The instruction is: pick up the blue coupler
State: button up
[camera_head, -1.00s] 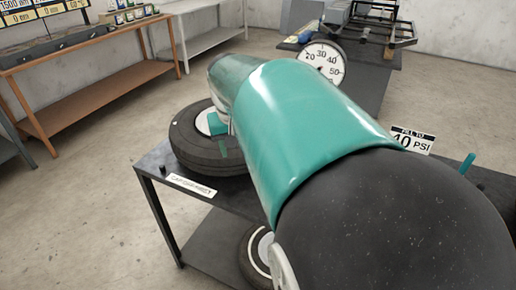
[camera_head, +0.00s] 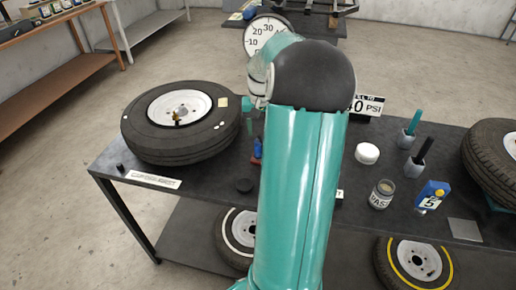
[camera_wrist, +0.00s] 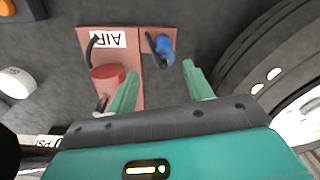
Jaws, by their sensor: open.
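The blue coupler (camera_wrist: 165,48) sits on a pinkish-red pad (camera_wrist: 140,40) in the wrist view, with a short dark hose curving beside it. My gripper (camera_wrist: 159,75) is open, its two pale green fingers apart and empty. The coupler lies just beyond the fingertips in that picture, near the right finger, and looks clear of both. In the head view a small blue piece (camera_head: 257,148) shows left of my arm, which hides most of the gripper and pad.
A red cylinder (camera_wrist: 108,78) stands close to the left finger, by an AIR label (camera_wrist: 108,39). A tyre (camera_wrist: 258,60) is close on the right; it also lies flat on the table in the head view (camera_head: 178,145). A jar (camera_head: 381,194) and blue box (camera_head: 431,195) stand right of my arm.

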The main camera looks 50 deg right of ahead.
aim_at(258, 144)
jog(key=f, duration=0.6)
jog(key=shift+w+a+f, duration=0.1)
jog(key=shift+a+f, duration=0.2)
jog(key=shift+a, duration=0.05)
jog(key=shift+c, duration=0.4)
grip_shut()
